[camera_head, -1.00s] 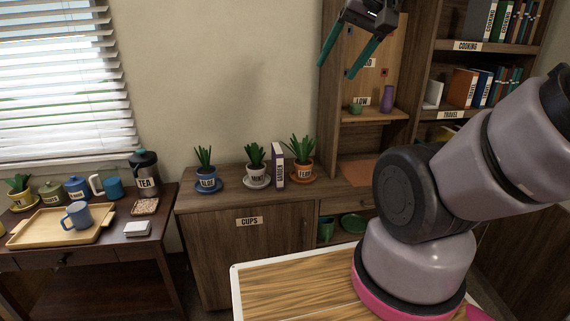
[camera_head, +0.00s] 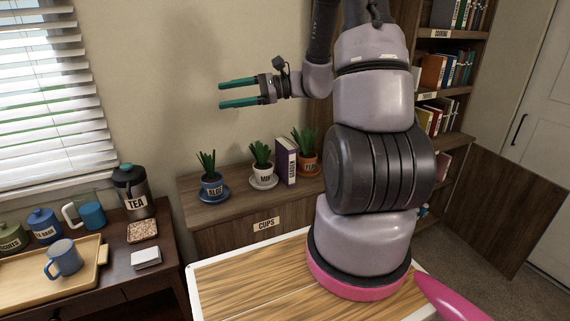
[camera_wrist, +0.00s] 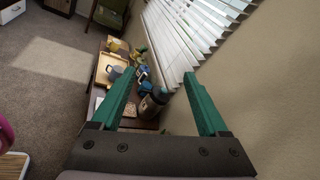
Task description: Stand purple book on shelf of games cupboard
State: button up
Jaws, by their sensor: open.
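The purple book (camera_head: 286,160) stands upright on the cabinet labelled CUPS (camera_head: 215,212), between the mint plant and another potted plant. Its white label is turned to the front. My gripper (camera_head: 220,94) is open and empty, in the air above and to the left of the book, its teal fingers pointing left. In the wrist view, my gripper (camera_wrist: 165,95) has its fingers apart with nothing held, facing the window side. Tall shelves (camera_head: 440,98) with labelled rows of books stand at the right, partly behind my arm. I cannot tell which unit is the games cupboard.
Potted plants labelled ALOE (camera_head: 211,182) and MINT (camera_head: 263,172) and a third plant (camera_head: 307,160) flank the book closely. A dark side table holds a tray (camera_head: 60,275), a blue mug (camera_head: 64,260) and a TEA canister (camera_head: 133,192). A cabinet door (camera_head: 490,205) stands open at right.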

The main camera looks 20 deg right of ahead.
jog(key=w+d+f+m+t, duration=0.6)
jog(key=m+t+h, duration=0.7)
jog(key=m+h, duration=0.4)
send_over(293, 153)
jog(key=s+a, duration=0.3)
jog(key=a, duration=0.2)
notch_tip(293, 153, down, 16)
jog(key=d+f+m+h, duration=0.1)
jog(key=f, duration=0.1)
jog(key=d+f+h, duration=0.1)
jog(key=d, duration=0.1)
jog(key=s+d+f+m+h, duration=0.1)
jog(key=f, duration=0.1)
jog(key=shift+s+d+f+m+h, duration=0.1)
jog(key=shift+d+f+m+h, duration=0.2)
jog(key=shift+h, duration=0.1)
jog(key=shift+d+f, duration=0.1)
jog(key=shift+f, duration=0.1)
jog(key=w, duration=0.5)
jog(key=shift+w+f, duration=0.1)
jog(key=shift+w, duration=0.1)
jog(key=w, duration=0.5)
jog(key=shift+f, duration=0.4)
